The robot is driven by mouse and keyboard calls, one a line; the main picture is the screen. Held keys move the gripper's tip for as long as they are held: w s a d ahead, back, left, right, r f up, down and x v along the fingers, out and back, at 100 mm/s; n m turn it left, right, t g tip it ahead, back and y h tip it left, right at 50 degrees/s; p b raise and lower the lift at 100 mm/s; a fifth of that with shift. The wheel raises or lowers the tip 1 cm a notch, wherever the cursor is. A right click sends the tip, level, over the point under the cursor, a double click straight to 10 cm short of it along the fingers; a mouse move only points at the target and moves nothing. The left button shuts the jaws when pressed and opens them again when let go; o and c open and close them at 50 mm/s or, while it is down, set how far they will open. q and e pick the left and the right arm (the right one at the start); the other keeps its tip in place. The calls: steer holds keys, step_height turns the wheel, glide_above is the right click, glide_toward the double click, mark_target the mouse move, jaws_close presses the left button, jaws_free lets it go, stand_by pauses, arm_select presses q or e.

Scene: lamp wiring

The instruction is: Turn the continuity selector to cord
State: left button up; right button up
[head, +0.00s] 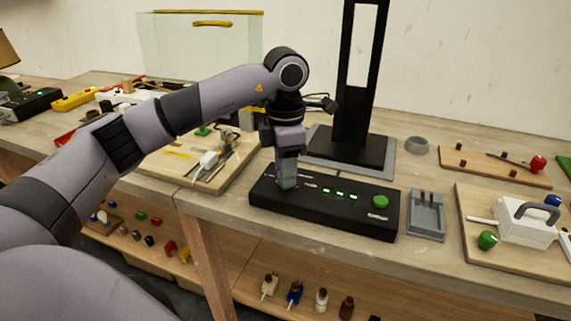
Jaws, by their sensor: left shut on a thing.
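A long black box (325,214) lies near the front edge of the bench. It has a row of lit green indicators (341,194) and a green round button (380,202) at its right end. My left gripper (287,185) points straight down on the left part of the box's top. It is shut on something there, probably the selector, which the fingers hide. I cannot read the selector's position. My right gripper is not in view.
A black upright stand (352,143) rises just behind the box. A grey holder (426,216) stands to its right, beside a wooden board with a white fixture (525,226). Another board (200,165) lies to the left. A lower shelf (250,285) holds small parts.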

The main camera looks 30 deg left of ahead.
arm_select(q)
steer(key=shift+r+n+p, duration=0.1)
steer(key=shift+n+p, duration=0.2)
steer(key=shift+n, duration=1.6)
steer(key=o, duration=1)
steer(key=shift+o, duration=0.2)
steer(key=shift+r, duration=3.55)
